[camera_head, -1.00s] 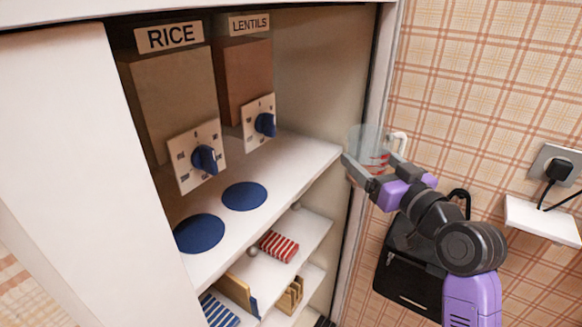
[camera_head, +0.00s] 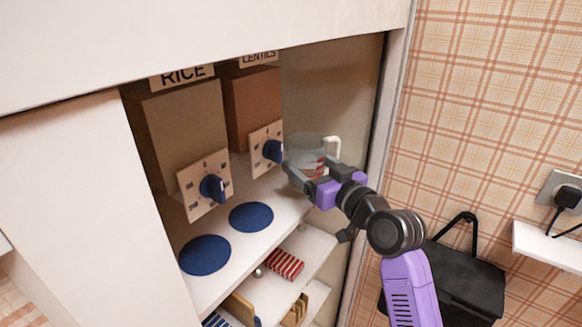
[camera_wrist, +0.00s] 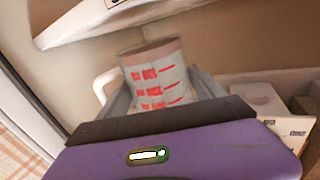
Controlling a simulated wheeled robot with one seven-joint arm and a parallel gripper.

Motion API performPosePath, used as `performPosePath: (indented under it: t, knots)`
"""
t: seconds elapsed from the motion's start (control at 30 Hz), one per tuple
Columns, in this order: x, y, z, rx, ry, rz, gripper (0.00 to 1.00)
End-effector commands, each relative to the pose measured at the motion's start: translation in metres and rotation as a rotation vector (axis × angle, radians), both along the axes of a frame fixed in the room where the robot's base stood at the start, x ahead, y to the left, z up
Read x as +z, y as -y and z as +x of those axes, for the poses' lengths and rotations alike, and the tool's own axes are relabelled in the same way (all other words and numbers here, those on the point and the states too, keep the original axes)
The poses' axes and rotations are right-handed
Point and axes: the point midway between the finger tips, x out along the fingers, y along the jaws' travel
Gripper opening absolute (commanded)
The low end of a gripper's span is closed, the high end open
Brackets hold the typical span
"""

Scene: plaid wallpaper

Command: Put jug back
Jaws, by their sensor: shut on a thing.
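My gripper (camera_head: 307,177) is shut on a clear jug (camera_head: 305,150) with red markings and a white handle. The jug is inside the cupboard opening, above the right part of the upper shelf (camera_head: 285,190). In the wrist view the jug (camera_wrist: 158,75) stands between the fingers, its handle at the left. I cannot tell whether its base touches the shelf. Two blue discs lie on this shelf: one in front of the lentils dispenser (camera_head: 251,217) and one in front of the rice dispenser (camera_head: 204,254).
The rice dispenser (camera_head: 185,125) and lentils dispenser (camera_head: 252,105) stand at the back left, with blue knobs. The cupboard's right frame (camera_head: 385,120) is close to my arm. Lower shelves hold a red striped item (camera_head: 285,264). A black bag (camera_head: 465,280) hangs outside at the right.

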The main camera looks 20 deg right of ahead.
Motion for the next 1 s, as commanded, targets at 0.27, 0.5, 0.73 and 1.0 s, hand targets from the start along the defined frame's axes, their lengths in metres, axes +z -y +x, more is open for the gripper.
performPosePath:
  t: [0.27,0.5,0.73,1.0]
  knots:
    - [0.002,-0.027,0.035,0.000,0.001,0.000,0.23]
    - [-0.011,-0.029,0.038,-0.002,-0.002,0.000,0.23]
    - [-0.035,-0.030,0.038,-0.001,0.000,0.000,0.23]
    - [-0.036,-0.029,0.038,-0.001,0.002,0.000,0.23]
